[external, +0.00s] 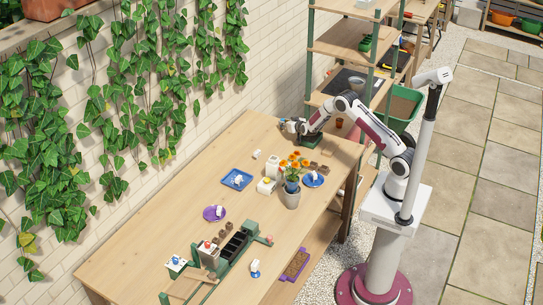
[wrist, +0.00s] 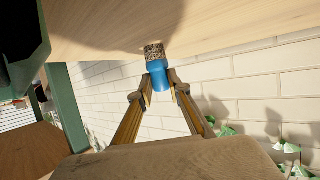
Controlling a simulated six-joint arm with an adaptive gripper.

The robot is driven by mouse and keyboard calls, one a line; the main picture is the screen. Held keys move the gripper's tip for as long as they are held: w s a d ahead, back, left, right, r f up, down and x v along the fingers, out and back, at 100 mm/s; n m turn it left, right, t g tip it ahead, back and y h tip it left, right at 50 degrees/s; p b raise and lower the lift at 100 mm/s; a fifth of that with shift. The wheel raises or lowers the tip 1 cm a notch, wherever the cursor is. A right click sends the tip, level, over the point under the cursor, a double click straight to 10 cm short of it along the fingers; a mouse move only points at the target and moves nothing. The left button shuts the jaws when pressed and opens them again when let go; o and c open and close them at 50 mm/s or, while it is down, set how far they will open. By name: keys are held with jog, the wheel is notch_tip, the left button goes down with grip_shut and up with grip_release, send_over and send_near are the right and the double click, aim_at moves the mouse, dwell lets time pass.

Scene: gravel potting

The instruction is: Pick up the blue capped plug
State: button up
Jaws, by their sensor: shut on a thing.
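The blue capped plug shows in the wrist view, with a smooth blue cap (wrist: 160,68) and a speckled, gravel-like end (wrist: 154,50). My gripper (wrist: 161,80) is shut on the blue cap, with one finger on each side. The speckled end points towards the wooden table top (wrist: 100,22); I cannot tell whether it touches the wood. In the external view my gripper (external: 287,123) is low over the far end of the table, near the brick wall. The plug is too small to make out clearly there.
A potted orange flower (external: 291,196), a blue tray (external: 226,184), a blue saucer (external: 320,183) and a purple saucer (external: 207,215) stand on the table. A green-ended wooden fixture (external: 248,229) is at the near end. A shelf rack (external: 345,47) stands beyond my arm. The left table side is largely clear.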

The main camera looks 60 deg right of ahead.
notch_tip(320, 180, up, 10)
jog(key=shift+f, duration=0.15)
dwell(0.5)
dwell(0.3)
jog(key=shift+d, duration=0.1)
